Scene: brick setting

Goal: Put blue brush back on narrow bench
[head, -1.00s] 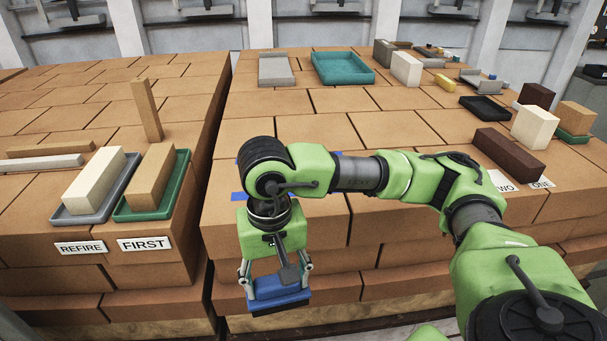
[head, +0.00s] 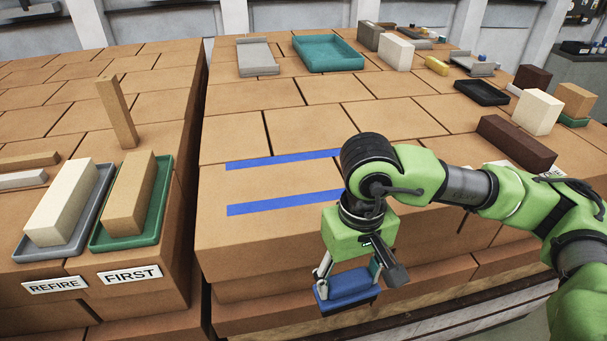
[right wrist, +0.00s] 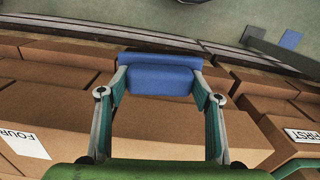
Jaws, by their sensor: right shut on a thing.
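My right gripper (head: 349,276) is shut on the blue brush (head: 346,289). It holds the brush in front of the brick block's near face, below its top edge. A dark strip shows under the brush's blue body. In the right wrist view the blue brush (right wrist: 160,76) sits between the two fingertips of the right gripper (right wrist: 160,88). My left gripper is out of view. I cannot make out a narrow bench with certainty in either view.
Two blue tape lines (head: 285,203) mark a bare area on the brick top. A teal tray (head: 327,53) stands behind, and a dark brown brick (head: 516,143) lies to the right. A grey tray (head: 72,241) and green tray (head: 130,242) hold bricks on the left block.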

